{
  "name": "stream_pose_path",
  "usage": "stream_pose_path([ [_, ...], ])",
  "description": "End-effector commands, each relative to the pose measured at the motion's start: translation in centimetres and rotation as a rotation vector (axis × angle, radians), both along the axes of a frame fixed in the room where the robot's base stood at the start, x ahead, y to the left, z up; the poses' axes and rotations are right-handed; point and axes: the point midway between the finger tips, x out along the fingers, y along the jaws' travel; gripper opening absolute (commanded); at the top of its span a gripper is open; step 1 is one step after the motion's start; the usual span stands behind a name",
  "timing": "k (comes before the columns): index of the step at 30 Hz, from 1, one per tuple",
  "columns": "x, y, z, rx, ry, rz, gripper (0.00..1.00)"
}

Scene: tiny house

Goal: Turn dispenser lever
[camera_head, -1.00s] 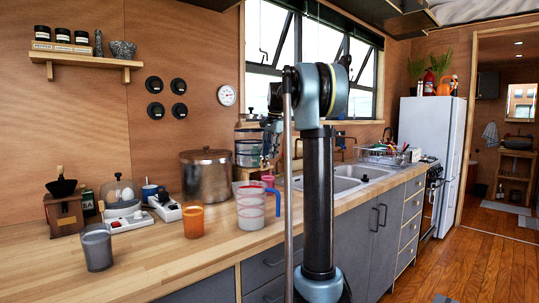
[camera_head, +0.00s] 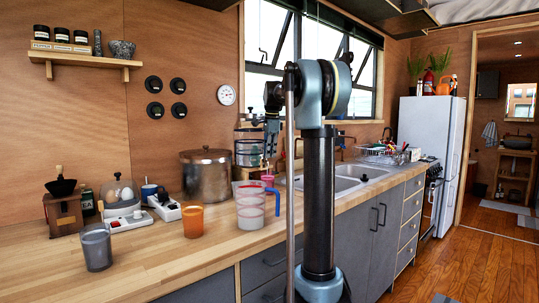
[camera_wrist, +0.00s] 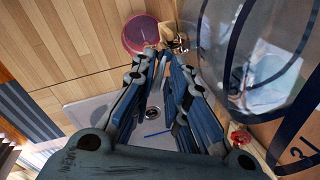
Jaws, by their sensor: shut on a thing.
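The dispenser (camera_head: 248,147) is a clear glass vessel with dark bands, standing on the counter by the window. In the wrist view its curved glass (camera_wrist: 250,55) fills the upper right. A small tap with a lever (camera_wrist: 180,43) sticks out from its lower part. My gripper (camera_wrist: 165,52) has its fingertips close together at this lever and is shut on it. The fingertips partly hide the lever, so its exact angle is hard to tell. In the head view my gripper (camera_head: 270,150) is small and dark in front of the dispenser.
A pink cup (camera_wrist: 139,35) stands near the tap; it also shows in the head view (camera_head: 268,181). A red knob (camera_wrist: 240,137) lies beyond the glass. A measuring jug (camera_head: 250,207), an orange cup (camera_head: 193,221) and a steel pot (camera_head: 206,178) stand on the counter. The sink (camera_head: 335,183) is at right.

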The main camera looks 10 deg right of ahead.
Motion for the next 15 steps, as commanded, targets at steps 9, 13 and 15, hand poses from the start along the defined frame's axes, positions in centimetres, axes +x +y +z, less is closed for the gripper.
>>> stream_pose_path([
  [9, 0.04, 0.11, 0.05, 0.003, -0.003, -0.031, 0.0],
  [13, 0.05, 0.11, 0.05, 0.003, -0.003, -0.031, 0.19],
  [15, 0.05, 0.09, 0.05, 0.002, -0.003, -0.03, 0.29],
])
